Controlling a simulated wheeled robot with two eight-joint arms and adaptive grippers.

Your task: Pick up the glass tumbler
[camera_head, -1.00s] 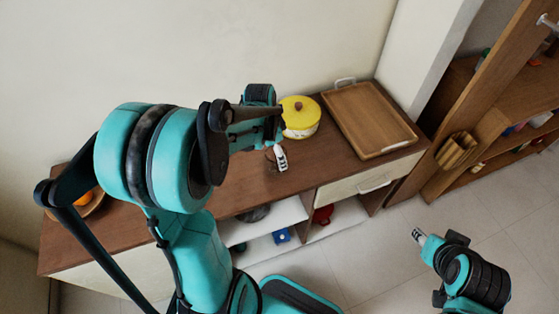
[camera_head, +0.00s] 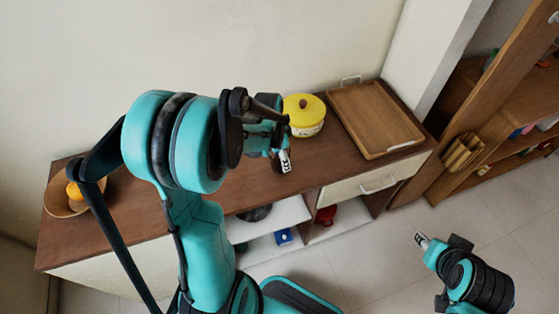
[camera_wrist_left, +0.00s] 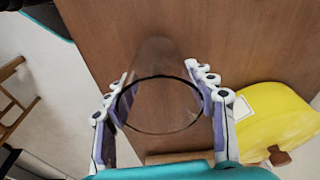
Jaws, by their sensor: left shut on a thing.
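The glass tumbler (camera_wrist_left: 160,58) is clear with a dark rim and shows between the fingers in the left wrist view. My left gripper (camera_wrist_left: 160,88) is shut on it, with one finger on each side. In the head view my left gripper (camera_head: 285,161) is over the front part of the wooden cabinet top, in front of the yellow pot. The tumbler cannot be made out there. I cannot tell whether its base touches the wood. My right gripper (camera_head: 422,240) is over the floor at the lower right, away from the cabinet; its opening is too small to judge.
The yellow lidded pot (camera_head: 304,116) stands close behind the left gripper and also shows in the left wrist view (camera_wrist_left: 270,125). A wooden tray (camera_head: 372,120) lies on the right of the cabinet top (camera_head: 325,172). A bowl with orange fruit (camera_head: 62,208) is at the left end.

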